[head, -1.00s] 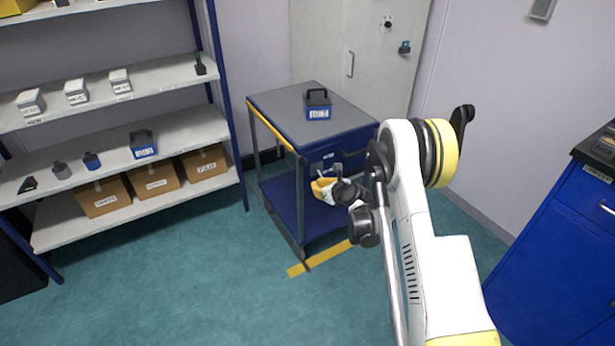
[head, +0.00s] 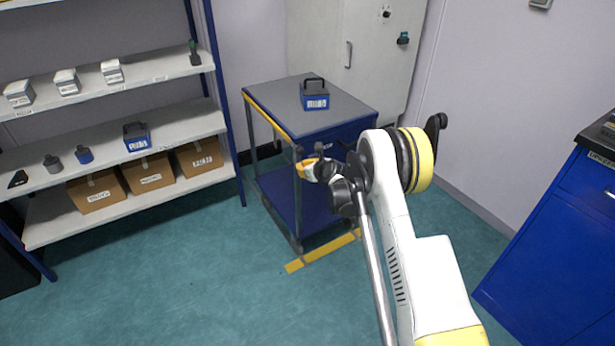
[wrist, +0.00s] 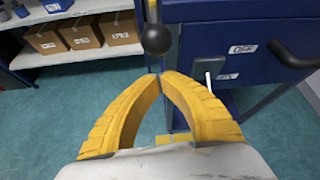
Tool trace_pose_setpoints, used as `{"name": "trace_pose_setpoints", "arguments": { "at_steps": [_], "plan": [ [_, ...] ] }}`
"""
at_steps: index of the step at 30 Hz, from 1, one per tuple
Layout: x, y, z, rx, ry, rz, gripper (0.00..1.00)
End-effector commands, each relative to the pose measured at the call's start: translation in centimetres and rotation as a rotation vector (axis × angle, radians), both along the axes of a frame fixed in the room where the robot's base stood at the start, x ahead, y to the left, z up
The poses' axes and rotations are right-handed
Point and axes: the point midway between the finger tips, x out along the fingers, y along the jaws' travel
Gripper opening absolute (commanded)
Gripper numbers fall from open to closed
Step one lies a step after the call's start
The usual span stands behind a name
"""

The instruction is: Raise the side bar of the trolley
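The trolley (head: 345,92) has a grey top, blue body and blue lower shelf. A yellow bar (head: 268,117) runs along its left top edge. In the wrist view, a black ball knob (wrist: 155,39) hangs at the end of a slim part, with a little yellow above it, beside the trolley's blue body (wrist: 210,45). My gripper (head: 304,168) is at the trolley's near left corner, below the top. In the wrist view, my gripper's yellow fingers (wrist: 161,76) meet at the tips with nothing between them, just below the knob. I cannot tell whether they touch it.
A blue case (head: 315,101) stands on the trolley top. Shelves (head: 190,128) with boxes stand at left, a grey cabinet (head: 340,50) behind, a blue cabinet (head: 560,235) at right. The wrist view shows a labelled switch plate (wrist: 207,72) and another black knob (wrist: 288,53). Floor in front is clear.

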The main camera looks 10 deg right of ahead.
Motion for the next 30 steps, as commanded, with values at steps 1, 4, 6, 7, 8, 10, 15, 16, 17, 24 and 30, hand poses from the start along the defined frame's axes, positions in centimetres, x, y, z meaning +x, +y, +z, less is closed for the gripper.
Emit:
{"name": "trace_pose_setpoints", "arguments": {
  "at_steps": [1, 4, 6, 7, 8, 10, 15, 16, 17, 24, 30],
  "plan": [
    [0.0, 0.1, 0.4, -0.001, 0.0, 0.0, 0.0],
    [0.1, 0.3, 1.3, 0.0, 0.0, 0.001, 0.0],
    [0.2, 0.3, 1.7, -0.001, 0.0, 0.0, 0.0],
    [0.2, 0.3, 1.7, -0.001, 0.0, 0.0, 0.0],
    [0.2, 0.3, 1.8, -0.001, 0.0, 0.0, 0.0],
    [0.2, 0.3, 1.9, -0.001, 0.0, 0.0, 0.0],
    [0.2, 0.3, 1.9, -0.001, 0.0, 0.0, 0.0],
    [0.2, 0.3, 1.9, -0.001, 0.0, 0.0, 0.0],
    [0.2, 0.3, 1.9, -0.001, 0.0, 0.0, 0.0],
    [0.2, 0.3, 4.9, 0.0, 0.0, 0.0, 0.0],
    [0.2, 0.3, 9.7, 0.0, -0.001, 0.0, 0.0]
  ]
}}
